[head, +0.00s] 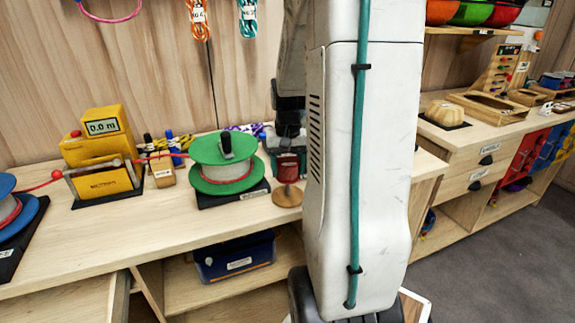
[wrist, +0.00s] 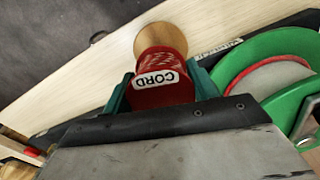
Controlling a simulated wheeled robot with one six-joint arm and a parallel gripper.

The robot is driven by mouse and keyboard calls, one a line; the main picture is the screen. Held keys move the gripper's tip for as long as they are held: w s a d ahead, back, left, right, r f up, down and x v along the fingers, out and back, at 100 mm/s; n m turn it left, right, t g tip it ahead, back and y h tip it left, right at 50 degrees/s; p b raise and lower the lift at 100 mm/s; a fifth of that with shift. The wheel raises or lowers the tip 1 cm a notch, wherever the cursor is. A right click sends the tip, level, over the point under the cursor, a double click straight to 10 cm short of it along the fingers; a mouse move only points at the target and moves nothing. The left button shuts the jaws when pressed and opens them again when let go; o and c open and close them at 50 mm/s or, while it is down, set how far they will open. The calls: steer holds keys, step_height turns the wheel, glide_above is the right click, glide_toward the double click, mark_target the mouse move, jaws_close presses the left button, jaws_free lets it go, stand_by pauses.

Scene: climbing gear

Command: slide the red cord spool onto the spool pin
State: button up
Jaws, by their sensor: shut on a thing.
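The red cord spool (head: 287,169) is upright on or just above the bench, right of the green reel, partly hidden by my arm. In the wrist view the spool (wrist: 165,68) shows red cord and a "CORD" label. My gripper (wrist: 162,88) is shut on it, with a teal finger on each side. A round wooden disc (head: 287,197) lies at the spool's lower end; it also shows in the wrist view (wrist: 160,38). I cannot tell if the disc is the spool's flange or a separate base. I cannot make out the spool pin.
The green reel (head: 222,163) stands on a black base close left of the spool. A yellow meter (head: 100,150), a small wooden block (head: 162,170) and a blue reel (head: 12,212) stand farther left. The bench front (head: 170,235) is clear. A blue bin (head: 235,256) sits below.

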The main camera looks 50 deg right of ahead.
steer(key=shift+f, duration=0.35)
steer(key=shift+f, duration=0.4)
steer(key=shift+f, duration=0.75)
steer(key=shift+f, duration=0.1)
steer(key=o, duration=1.1)
